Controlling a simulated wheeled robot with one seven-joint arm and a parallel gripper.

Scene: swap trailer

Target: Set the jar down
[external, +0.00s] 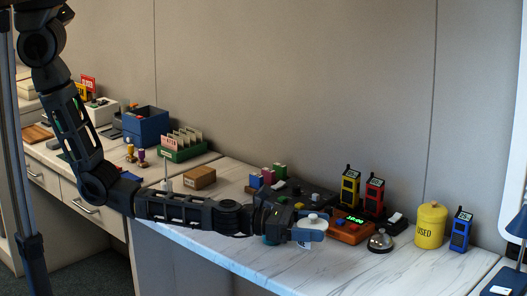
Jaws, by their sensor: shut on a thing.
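My gripper (312,231) is shut on a small jar (313,218), near the front edge of the marble-patterned counter (215,240). The jar has a pale, rounded top with a small knob and looks upright. The gripper fingers hide most of its body, and a bit of pale label shows below them. Whether its base touches the counter or hangs above it cannot be told from this view.
An orange clock (349,231) and a silver bell (380,241) stand just right of the gripper. Yellow (350,188), red (374,195) and blue (461,230) radios and a yellow USED canister (431,226) stand farther right. A cardboard box (199,178) lies left.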

